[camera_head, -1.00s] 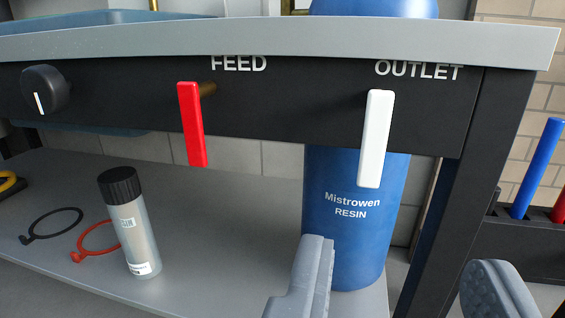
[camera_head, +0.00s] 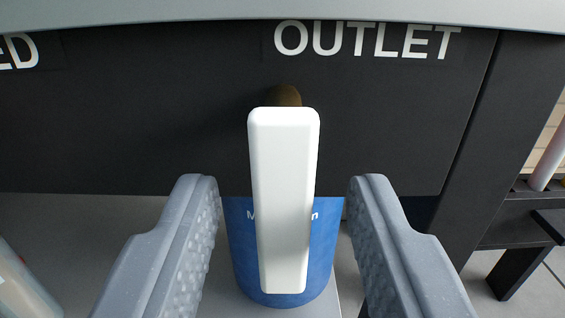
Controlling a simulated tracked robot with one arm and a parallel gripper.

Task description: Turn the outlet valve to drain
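The outlet valve's white lever (camera_head: 283,200) hangs straight down from a brass-coloured stem (camera_head: 285,96), under the word OUTLET on the dark panel (camera_head: 140,120). My gripper (camera_head: 283,190) is open, with one finger on each side of the lever. Clear gaps show between both fingers and the lever, and no contact is visible. How far the fingertips are from the lever in depth is hard to tell.
A blue resin container (camera_head: 240,250) stands behind the lever, below the panel. A dark upright post (camera_head: 480,150) is to the right. Part of a grey bottle (camera_head: 20,285) shows at the lower left, on the grey shelf (camera_head: 90,225).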

